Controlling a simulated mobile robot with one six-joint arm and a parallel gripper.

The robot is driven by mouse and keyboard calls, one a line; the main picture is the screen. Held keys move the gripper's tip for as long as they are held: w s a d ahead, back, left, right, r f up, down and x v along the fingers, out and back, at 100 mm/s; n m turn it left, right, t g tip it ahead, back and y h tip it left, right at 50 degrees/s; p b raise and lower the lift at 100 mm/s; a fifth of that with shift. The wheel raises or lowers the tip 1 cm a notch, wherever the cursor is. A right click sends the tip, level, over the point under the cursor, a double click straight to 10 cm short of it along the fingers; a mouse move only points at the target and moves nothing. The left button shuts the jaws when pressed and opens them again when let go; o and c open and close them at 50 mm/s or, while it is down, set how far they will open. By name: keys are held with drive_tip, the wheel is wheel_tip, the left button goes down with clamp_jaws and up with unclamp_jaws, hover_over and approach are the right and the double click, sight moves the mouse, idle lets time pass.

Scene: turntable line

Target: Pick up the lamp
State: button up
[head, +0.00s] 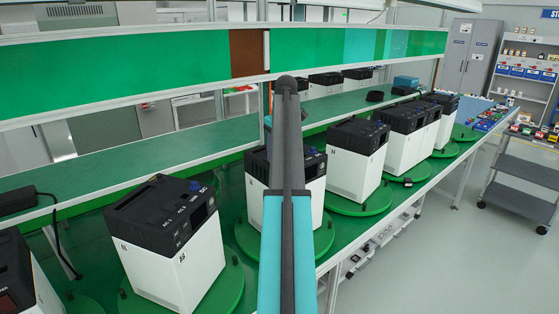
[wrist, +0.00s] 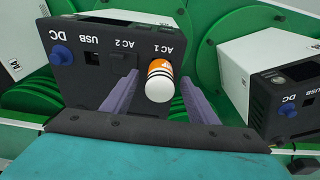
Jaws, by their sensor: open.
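A small cylinder with an orange band and a rounded white end (wrist: 158,88), which I take to be the lamp, shows in the wrist view. It is in front of the dark panel of a power unit (wrist: 85,72), near the AC 1 label. I cannot tell whether it is plugged in there. My gripper (wrist: 158,77) is open, with one purple finger on each side of the lamp. I cannot tell whether either finger touches it. In the head view I cannot make out the lamp, and my arm hides part of the unit behind it.
Several black-and-white power units stand on round green turntables (head: 240,280) along the green bench. A second unit (wrist: 290,100) is close on the right in the wrist view. A long shelf (head: 110,155) runs behind. A cart (head: 520,180) stands right; the floor between is clear.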

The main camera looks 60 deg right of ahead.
idle(0.4)
drive_tip(key=c, duration=1.3)
drive_tip(key=shift+r, duration=0.25)
drive_tip(key=shift+d+r+b, duration=0.1)
drive_tip(key=shift+r+b, duration=1)
drive_tip(key=shift+r, duration=0.3)
drive_tip(key=s+b, duration=0.2)
drive_tip(key=s, duration=0.3)
drive_tip(key=s+a+r+b, duration=0.1)
drive_tip(key=s, duration=0.4)
drive_tip(key=s+a+b, duration=0.1)
drive_tip(key=s+b, duration=0.1)
drive_tip(key=s, duration=0.4)
drive_tip(key=shift+r+b, duration=0.3)
drive_tip(key=shift+r, duration=0.1)
